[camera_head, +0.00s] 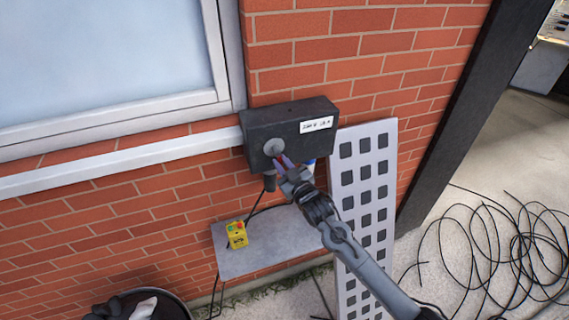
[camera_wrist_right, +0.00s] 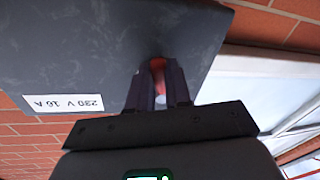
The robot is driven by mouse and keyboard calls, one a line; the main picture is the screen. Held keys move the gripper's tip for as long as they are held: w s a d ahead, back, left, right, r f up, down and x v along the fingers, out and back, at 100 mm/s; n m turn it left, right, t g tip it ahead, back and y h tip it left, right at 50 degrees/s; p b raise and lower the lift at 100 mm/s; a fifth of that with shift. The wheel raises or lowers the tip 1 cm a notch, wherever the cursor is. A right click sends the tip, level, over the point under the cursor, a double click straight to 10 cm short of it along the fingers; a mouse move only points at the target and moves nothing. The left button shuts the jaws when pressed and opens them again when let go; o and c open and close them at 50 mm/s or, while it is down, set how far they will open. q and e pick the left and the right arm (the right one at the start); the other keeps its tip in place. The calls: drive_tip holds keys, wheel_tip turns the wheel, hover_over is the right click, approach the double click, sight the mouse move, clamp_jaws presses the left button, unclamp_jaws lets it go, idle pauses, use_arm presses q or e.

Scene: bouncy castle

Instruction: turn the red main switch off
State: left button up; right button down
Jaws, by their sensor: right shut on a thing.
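The dark grey switch box (camera_head: 257,126) is mounted on the brick wall and carries a white label reading 230 V 16 A. A round grey disc (camera_head: 274,146) sits on its front. My right gripper (camera_head: 285,165) reaches up from the lower right to this disc. In the right wrist view its two dark fingers (camera_wrist_right: 159,88) are shut on the red main switch (camera_wrist_right: 158,65), whose red part shows between them against the box (camera_wrist_right: 90,45). The fingers hide most of the switch, so its exact angle cannot be told. My left gripper is not in view.
A yellow control box (camera_head: 237,235) with red and green buttons stands on a grey table (camera_head: 265,252) below. A perforated panel (camera_head: 347,205) leans on the wall to the right. Black cables (camera_head: 480,250) lie on the ground. A window (camera_head: 105,60) is at left.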

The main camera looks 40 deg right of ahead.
drive_tip(key=m, duration=0.2)
drive_tip(key=shift+w+a+m, duration=0.1)
drive_tip(key=shift+a+m, duration=0.25)
drive_tip(key=shift+m, duration=0.05)
idle(0.3)
drive_tip(key=c, duration=1.1)
unclamp_jaws()
